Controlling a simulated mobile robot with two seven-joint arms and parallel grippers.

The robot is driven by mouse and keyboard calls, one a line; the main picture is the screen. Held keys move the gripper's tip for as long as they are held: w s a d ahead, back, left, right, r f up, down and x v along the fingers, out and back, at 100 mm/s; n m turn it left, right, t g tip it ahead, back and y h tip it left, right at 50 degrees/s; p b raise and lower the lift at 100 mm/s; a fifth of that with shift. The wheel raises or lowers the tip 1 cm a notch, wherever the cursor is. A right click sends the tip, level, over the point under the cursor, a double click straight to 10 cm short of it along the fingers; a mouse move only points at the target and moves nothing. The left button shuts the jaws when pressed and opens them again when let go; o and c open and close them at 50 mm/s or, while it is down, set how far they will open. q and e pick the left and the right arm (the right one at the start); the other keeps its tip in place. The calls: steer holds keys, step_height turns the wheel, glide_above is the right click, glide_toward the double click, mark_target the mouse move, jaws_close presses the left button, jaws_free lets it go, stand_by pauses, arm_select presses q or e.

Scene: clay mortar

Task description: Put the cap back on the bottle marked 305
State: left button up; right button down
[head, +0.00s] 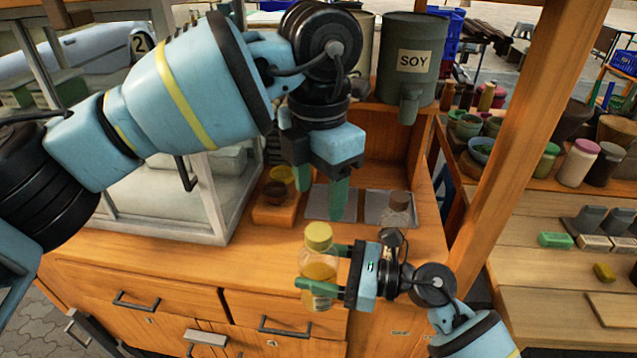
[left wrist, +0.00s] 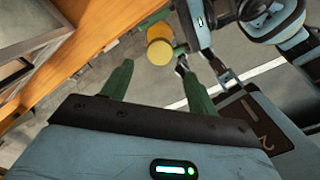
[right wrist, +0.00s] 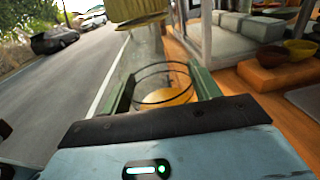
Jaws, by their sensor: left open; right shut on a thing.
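A clear bottle (head: 318,268) with amber liquid is held upright in my right gripper (head: 320,270), above the counter's front edge. Its fingers close around the body, which also shows in the right wrist view (right wrist: 163,82). A yellow cap (head: 318,236) sits on top of the bottle; it also shows in the left wrist view (left wrist: 160,52) and at the top of the right wrist view (right wrist: 138,20). I cannot tell how firmly it is seated. My left gripper (head: 321,196) is open and empty above the cap, pointing down, apart from it. No number is readable on the bottle.
A wooden counter (head: 270,255) lies below, with metal trays (head: 330,203) set in it. A small clear jar (head: 398,208) stands at the right. A glass case (head: 180,205) is at the left. A wooden post (head: 520,130) rises on the right. A SOY drum (head: 410,62) stands behind.

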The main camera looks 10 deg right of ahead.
mark_target(318, 231)
arm_select(q)
steer(key=shift+f, duration=3.9)
steer(key=c, duration=1)
steer(key=shift+c, duration=0.2)
steer(key=o, duration=1.2)
steer(key=shift+r, duration=0.15)
step_height(318, 231, up, 12)
steer(key=shift+f, duration=0.1)
